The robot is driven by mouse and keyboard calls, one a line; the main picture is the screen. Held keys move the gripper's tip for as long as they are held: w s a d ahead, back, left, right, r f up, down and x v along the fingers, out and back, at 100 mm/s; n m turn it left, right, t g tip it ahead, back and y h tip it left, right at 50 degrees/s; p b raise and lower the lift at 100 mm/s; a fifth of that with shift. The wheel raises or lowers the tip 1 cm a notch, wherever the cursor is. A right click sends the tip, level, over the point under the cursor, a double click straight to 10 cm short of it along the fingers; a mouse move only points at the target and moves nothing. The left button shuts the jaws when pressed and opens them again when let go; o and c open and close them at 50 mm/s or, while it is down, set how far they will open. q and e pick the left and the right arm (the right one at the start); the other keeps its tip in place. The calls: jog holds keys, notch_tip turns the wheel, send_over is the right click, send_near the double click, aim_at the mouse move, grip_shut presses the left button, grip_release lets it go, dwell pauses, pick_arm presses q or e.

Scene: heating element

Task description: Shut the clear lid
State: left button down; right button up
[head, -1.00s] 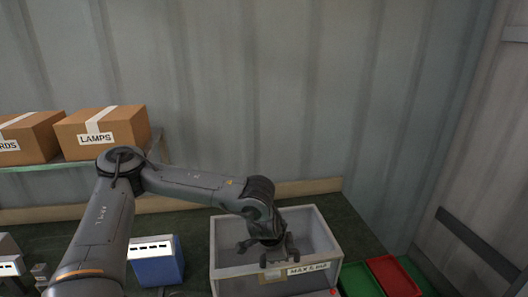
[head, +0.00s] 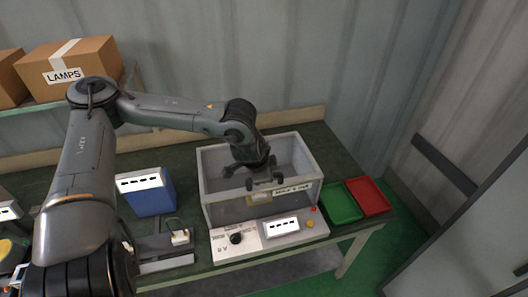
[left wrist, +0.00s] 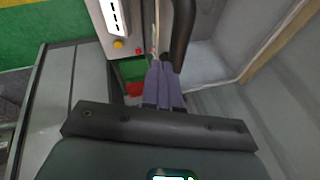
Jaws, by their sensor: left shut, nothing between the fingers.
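A clear-walled box (head: 226,211) stands behind the control panel, with a label on its front. Its top looks open in the head view, and I cannot make out a separate clear lid apart from the walls. My left gripper (head: 264,185) is over the box near its front wall, partly covering the opening and the label. In the left wrist view its purple fingers (left wrist: 163,85) are together, empty, beside a dark bar (left wrist: 182,35). I cannot tell whether they touch that bar. Grey box walls (left wrist: 220,85) show to the right. My right gripper is not in view.
The control panel (head: 220,243) with a knob, display and buttons lies in front of the box. Green (head: 340,204) and red (head: 369,196) trays sit to its right. A blue device (head: 153,198) stands to the left. Cardboard boxes (head: 72,67) sit on a shelf behind.

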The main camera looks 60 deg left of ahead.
pick_arm(q)
jog(key=s+d+r+p, duration=0.1)
jog(key=s+d+r, duration=0.4)
jog(key=d+r, duration=0.25)
jog(key=s+d+f+n+g+h, duration=0.1)
jog(key=s+d+f+h, duration=0.2)
jog(key=d+f, duration=0.4)
jog(key=s+d+f+n+g+h, duration=0.1)
jog(key=s+d+f+h, duration=0.25)
jog(key=d+f, duration=0.3)
jog(key=w+d+f+n+t+h, duration=0.1)
jog(key=w+d+n+t, duration=0.15)
jog(key=d, duration=0.45)
jog(key=w+d+f+n+t, duration=0.1)
jog(key=w+d+n+t, duration=0.1)
jog(key=d+n+t, duration=0.3)
jog(key=s+a+f+m+g+y, duration=0.5)
jog(key=s+a+f+m+g, duration=0.1)
notch_tip(320, 180, up, 20)
jog(key=p, duration=2)
jog(key=shift+s+r+m, duration=0.2)
jog(key=shift+s+m, duration=0.1)
jog(key=shift+m, duration=0.15)
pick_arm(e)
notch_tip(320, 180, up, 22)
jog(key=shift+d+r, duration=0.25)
